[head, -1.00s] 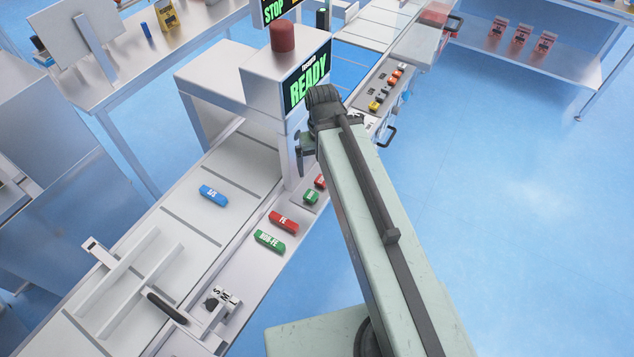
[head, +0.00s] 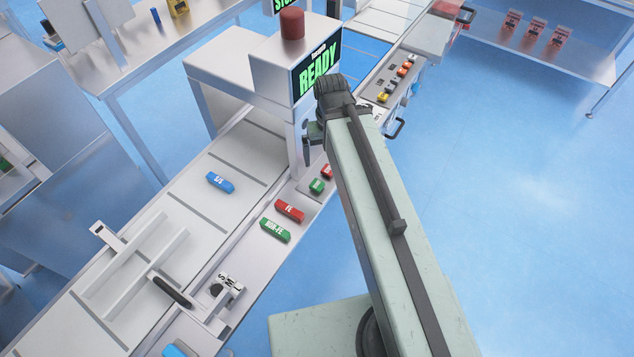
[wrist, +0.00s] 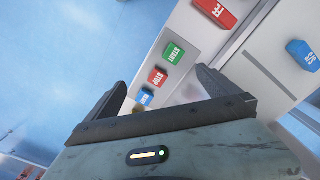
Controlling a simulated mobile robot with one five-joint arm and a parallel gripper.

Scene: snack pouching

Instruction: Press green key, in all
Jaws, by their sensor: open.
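The green key (head: 317,186), marked START in the wrist view (wrist: 173,51), sits on the side ledge of the conveyor machine. A red STOP key (wrist: 157,77) and a blue key (wrist: 144,98) are in line with it; the red key (head: 327,171) shows partly behind my arm in the head view. My gripper (wrist: 162,77) is open and empty, its fingers spread to either side of this key row in the picture. It appears above the keys, with no contact visible. The machine's display (head: 317,72) reads READY in green.
Red FE (head: 290,211), green NON-FE (head: 276,230) and blue S/S (head: 220,182) blocks lie nearby on the machine. The machine housing with a red beacon (head: 292,23) stands close behind my gripper. Open blue floor is at the right.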

